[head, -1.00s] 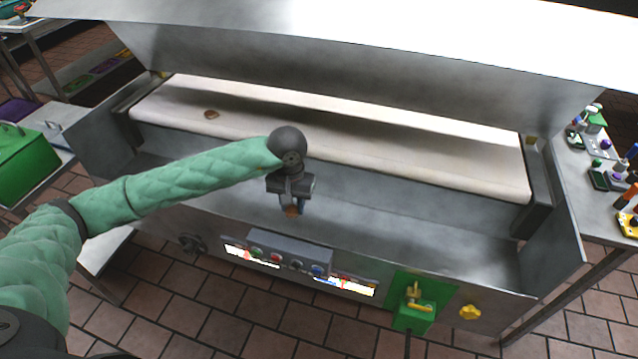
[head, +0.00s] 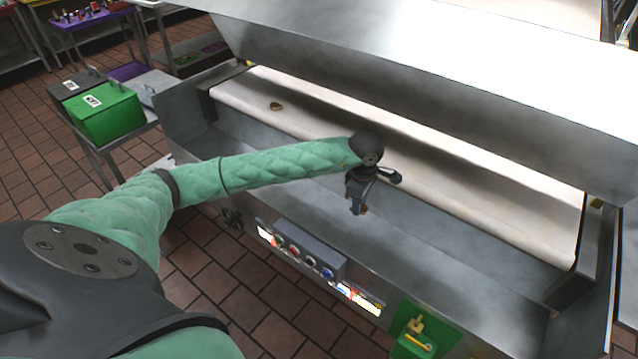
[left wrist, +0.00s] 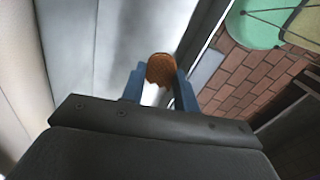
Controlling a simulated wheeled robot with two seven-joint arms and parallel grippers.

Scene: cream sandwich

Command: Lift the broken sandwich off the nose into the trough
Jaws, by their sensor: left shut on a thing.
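My left gripper (head: 357,208) points down over the grey metal trough (head: 300,172), in front of the cream belt. Its blue fingers are shut on a brown broken sandwich piece (left wrist: 160,69), which shows between the fingertips in the left wrist view. In the head view only a small brown bit of that piece (head: 364,209) shows; I cannot tell how high above the trough it hangs. My right gripper is not in view.
A steel hood (head: 420,75) overhangs the belt. A control box (head: 310,250) with buttons and a green lockout plate (head: 413,335) sit on the machine's front. A green bin (head: 103,112) stands on a side table at left. The visible trough is otherwise clear.

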